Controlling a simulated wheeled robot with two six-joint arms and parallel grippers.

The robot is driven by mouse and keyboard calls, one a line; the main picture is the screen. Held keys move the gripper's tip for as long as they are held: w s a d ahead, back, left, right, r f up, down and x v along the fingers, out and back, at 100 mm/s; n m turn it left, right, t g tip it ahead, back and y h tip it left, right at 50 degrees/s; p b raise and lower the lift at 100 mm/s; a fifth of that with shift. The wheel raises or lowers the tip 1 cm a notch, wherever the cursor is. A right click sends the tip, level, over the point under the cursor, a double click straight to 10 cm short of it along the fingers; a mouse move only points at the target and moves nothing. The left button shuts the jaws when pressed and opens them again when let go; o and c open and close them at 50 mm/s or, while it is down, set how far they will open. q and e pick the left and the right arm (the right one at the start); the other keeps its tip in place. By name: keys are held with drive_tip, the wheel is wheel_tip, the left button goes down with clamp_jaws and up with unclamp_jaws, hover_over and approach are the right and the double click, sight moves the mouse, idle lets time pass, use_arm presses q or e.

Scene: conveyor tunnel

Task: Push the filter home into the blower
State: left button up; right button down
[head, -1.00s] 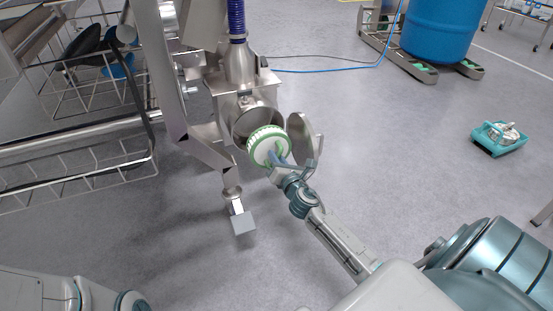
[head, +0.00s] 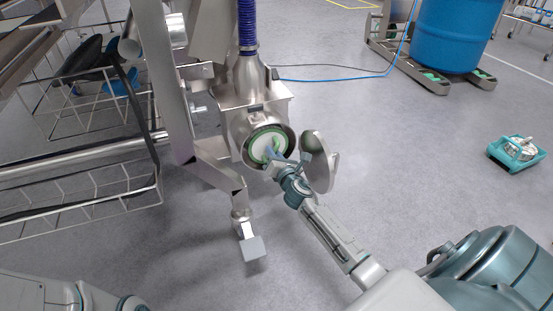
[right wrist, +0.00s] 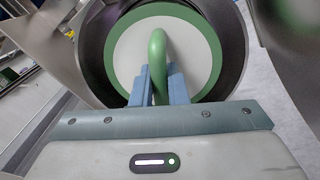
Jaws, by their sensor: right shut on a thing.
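The filter (head: 262,146) is a round white disc with a green rim and a green handle. It sits inside the round metal mouth of the blower (head: 238,143), and in the right wrist view the filter (right wrist: 128,48) is ringed by the blower's dark inner wall (right wrist: 96,62). My right gripper (head: 274,158) is shut on the filter's green handle; its blue fingers show on either side of the handle in the right wrist view (right wrist: 158,80). How deep the filter sits is hard to tell. My left gripper is not in view.
The blower's round metal door (head: 319,162) stands open to the right of the mouth, close beside my right gripper. A wire rack (head: 90,190) stands at the left. A blue drum (head: 458,35) and a teal tray (head: 514,153) are far right. Open floor lies between.

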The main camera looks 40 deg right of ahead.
drive_tip(key=shift+w, duration=0.3)
drive_tip(key=shift+x, duration=1.7)
idle(0.6)
drive_tip(key=shift+d, duration=0.1)
drive_tip(key=c, duration=2)
unclamp_jaws()
drive_tip(key=shift+c, duration=0.2)
drive_tip(key=o, duration=0.7)
drive_tip(key=o, duration=0.4)
